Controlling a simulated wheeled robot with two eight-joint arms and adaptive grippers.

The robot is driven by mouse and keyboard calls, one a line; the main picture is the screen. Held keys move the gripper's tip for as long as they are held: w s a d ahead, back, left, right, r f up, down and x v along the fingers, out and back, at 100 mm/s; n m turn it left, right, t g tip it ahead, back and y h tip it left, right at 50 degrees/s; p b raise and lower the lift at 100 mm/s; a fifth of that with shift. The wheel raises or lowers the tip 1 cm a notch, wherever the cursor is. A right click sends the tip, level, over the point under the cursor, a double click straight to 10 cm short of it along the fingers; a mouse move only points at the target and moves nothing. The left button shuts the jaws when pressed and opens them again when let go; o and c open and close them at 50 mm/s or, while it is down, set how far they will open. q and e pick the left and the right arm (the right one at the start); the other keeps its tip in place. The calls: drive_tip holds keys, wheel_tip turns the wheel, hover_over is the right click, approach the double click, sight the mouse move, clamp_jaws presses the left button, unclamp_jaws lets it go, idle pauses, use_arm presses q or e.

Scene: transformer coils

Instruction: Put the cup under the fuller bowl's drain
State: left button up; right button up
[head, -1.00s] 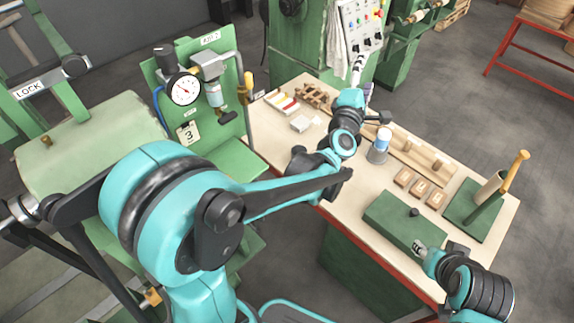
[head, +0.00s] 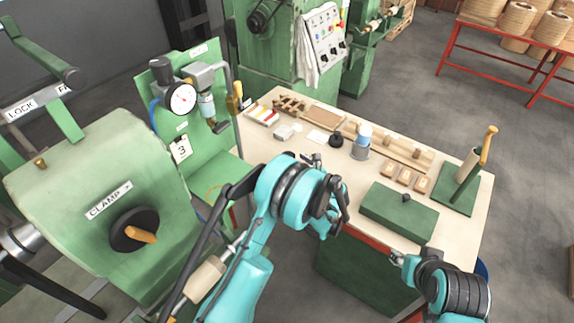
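A small grey cup-like holder (head: 359,152) stands on the bench with a blue-and-white cylinder (head: 364,133) in it; I cannot tell whether it is the task's cup. A bluish clear bowl (head: 206,105) hangs under the regulator beside the pressure gauge (head: 181,98) on the green panel. I cannot make out its level or a second bowl.
The wooden bench (head: 305,148) holds a green box (head: 399,212), several small wooden blocks (head: 405,178), a black knob-like piece (head: 336,140) and a green stand (head: 458,190) with a wooden handle. A green machine with a clamp knob (head: 135,230) fills the left.

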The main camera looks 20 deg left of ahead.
use_arm(q)
drive_tip(key=b+x, duration=0.1)
drive_tip(key=x, duration=0.3)
drive_tip(key=shift+w+a+f+b, duration=0.1)
drive_tip(key=shift+w+b, duration=0.25)
drive_tip(key=shift+w, duration=0.1)
drive_tip(key=shift+c, duration=1)
drive_tip(key=c, duration=1.2)
drive_tip(key=shift+o, duration=0.2)
